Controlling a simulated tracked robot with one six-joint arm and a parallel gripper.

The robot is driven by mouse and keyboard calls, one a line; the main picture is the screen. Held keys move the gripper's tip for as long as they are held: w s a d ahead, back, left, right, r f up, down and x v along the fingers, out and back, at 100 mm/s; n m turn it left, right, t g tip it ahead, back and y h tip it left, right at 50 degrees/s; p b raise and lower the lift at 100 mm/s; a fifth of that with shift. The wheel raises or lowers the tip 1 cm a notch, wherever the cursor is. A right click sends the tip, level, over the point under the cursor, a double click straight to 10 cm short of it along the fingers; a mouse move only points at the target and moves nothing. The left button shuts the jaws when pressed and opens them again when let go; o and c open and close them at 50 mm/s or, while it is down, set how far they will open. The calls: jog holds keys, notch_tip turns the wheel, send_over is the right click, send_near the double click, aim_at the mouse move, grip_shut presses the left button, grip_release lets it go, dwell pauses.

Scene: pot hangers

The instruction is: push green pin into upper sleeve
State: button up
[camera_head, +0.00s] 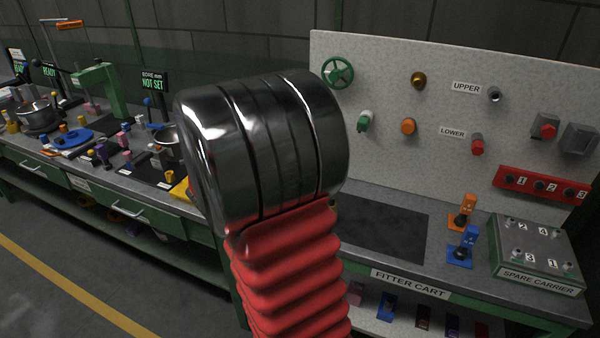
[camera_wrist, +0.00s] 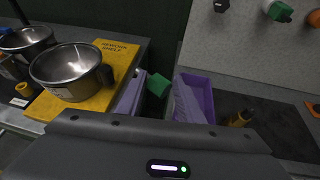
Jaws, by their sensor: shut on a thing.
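In the wrist view my gripper (camera_wrist: 162,88) shows as two purple fingers, with the green pin (camera_wrist: 157,83) between them. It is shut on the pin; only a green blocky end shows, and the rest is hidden. In the head view a large dark arm link with a red bellows hides my gripper and the pin. The upper sleeve (camera_head: 494,94) is a grey round socket on the speckled panel, right of the UPPER label (camera_head: 466,88). A red pin (camera_head: 477,146) sits at the lower sleeve, by the LOWER label (camera_head: 452,133).
The panel (camera_head: 380,70) also carries a green handwheel (camera_head: 338,72), a green-and-white knob (camera_head: 365,121) and an orange knob (camera_head: 408,126). The spare carrier (camera_head: 540,247) stands at the right of the cart.

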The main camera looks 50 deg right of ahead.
jog(key=w+a+r+n+t+y, duration=0.1)
jog(key=w+a+n+t+y, duration=0.15)
jog(key=w+a, duration=0.5)
jog(key=w+a+r+n+t+y, duration=0.1)
jog(key=w+a+n+t, duration=0.3)
jog(key=a, duration=0.7)
jog(key=w+a+r+n+t+y, duration=0.1)
jog(key=w+a+n+y, duration=0.1)
jog(key=a, duration=0.8)
jog(key=w+a+r+n+y, duration=0.1)
jog(key=w+a+n+y, duration=0.1)
jog(key=a, duration=0.8)
jog(key=shift+w+a+r+t+y, duration=0.2)
jog(key=shift+w+r+t+y, duration=0.15)
jog(key=shift+w+y, duration=0.15)
jog(key=shift+d+n, duration=0.15)
jog(key=shift+n, duration=0.1)
